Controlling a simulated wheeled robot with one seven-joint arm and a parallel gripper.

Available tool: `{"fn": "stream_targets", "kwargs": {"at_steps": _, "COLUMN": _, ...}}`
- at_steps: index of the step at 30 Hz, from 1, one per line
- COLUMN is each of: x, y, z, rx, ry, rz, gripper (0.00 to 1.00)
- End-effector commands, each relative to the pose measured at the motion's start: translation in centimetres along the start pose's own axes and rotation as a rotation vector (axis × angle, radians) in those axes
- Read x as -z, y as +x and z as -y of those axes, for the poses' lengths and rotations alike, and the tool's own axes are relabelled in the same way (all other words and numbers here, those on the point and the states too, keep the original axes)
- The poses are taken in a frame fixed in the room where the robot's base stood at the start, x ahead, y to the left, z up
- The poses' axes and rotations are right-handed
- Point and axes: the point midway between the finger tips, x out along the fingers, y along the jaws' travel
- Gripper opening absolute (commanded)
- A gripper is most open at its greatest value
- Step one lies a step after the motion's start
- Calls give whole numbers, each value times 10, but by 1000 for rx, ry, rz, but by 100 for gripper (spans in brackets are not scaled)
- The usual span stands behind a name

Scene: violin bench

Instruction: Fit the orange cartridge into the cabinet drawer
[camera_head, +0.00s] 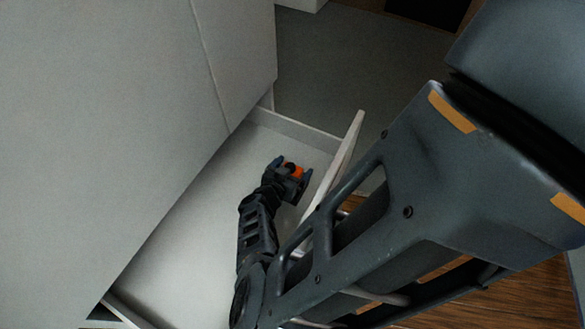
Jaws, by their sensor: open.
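The orange cartridge (293,170) shows as a small orange patch between the fingers of my gripper (291,177). The gripper hides most of it. My gripper is open, with its fingers around the cartridge, inside the outline of the drawer. The cabinet drawer (185,240) is pulled open, with a pale, bare floor. The cartridge appears over the drawer floor near the front panel, towards the far corner. I cannot tell whether it rests on the floor.
The white cabinet front (110,110) stands on the left, above the drawer. The drawer's front panel (346,150) rises close to the right of my gripper. My arm covers much of the right side. Grey floor (340,70) lies beyond, and wooden floor (500,300) shows at lower right.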

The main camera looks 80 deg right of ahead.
Motion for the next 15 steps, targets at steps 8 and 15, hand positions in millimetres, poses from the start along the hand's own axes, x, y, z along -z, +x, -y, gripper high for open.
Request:
{"fn": "stream_targets", "kwargs": {"at_steps": 8, "x": 0, "y": -5, "z": 1, "rx": 2, "ry": 0, "rz": 1, "gripper": 94}}
{"fn": "stream_targets", "kwargs": {"at_steps": 15, "x": 2, "y": -44, "z": 1, "rx": 3, "ry": 0, "rz": 3, "gripper": 94}}
